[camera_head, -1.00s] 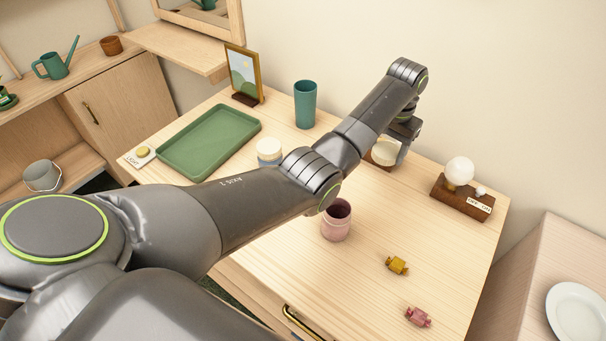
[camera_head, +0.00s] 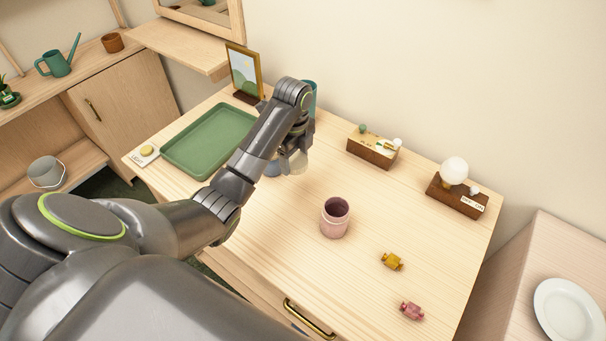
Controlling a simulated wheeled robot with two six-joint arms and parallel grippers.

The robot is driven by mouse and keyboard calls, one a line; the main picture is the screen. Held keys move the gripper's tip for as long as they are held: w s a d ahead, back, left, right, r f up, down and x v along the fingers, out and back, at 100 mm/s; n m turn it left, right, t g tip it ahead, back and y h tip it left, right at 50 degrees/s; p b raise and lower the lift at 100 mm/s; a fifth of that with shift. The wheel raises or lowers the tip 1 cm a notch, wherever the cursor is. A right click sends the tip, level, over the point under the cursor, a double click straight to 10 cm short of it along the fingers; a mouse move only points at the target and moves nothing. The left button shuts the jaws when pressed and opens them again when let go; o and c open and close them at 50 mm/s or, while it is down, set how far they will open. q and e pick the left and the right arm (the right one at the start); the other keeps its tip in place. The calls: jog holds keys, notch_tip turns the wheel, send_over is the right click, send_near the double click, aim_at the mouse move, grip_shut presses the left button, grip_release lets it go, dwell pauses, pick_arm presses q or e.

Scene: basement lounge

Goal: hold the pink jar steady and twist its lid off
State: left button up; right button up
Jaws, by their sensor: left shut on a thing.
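The pink jar (camera_head: 334,220) stands upright on the wooden table, with its dark open mouth showing and no lid on it. My left gripper (camera_head: 297,158) is behind the jar and to its left, apart from it. It is shut on a pale cream round piece (camera_head: 300,164) that looks like a lid, partly hidden by the fingers. My right gripper is not in view, and nothing grips the jar.
A green tray (camera_head: 213,137), picture frame (camera_head: 243,74) and teal cup (camera_head: 311,98) stand at the back left. Two wooden boxes (camera_head: 371,152) (camera_head: 455,201) stand right. Yellow (camera_head: 392,261) and pink (camera_head: 411,311) candies lie in front.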

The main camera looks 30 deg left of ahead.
aim_at(291, 190)
pick_arm(q)
jog(key=shift+s+a+f+m, duration=0.1)
jog(key=shift+s+a+m, duration=0.35)
jog(key=shift+s+m, duration=0.15)
notch_tip(291, 190, down, 5)
jog(key=shift+f, duration=2.4)
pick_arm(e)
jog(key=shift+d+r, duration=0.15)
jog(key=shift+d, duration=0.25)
pick_arm(q)
jog(key=shift+f, duration=0.1)
jog(key=o, duration=1.1)
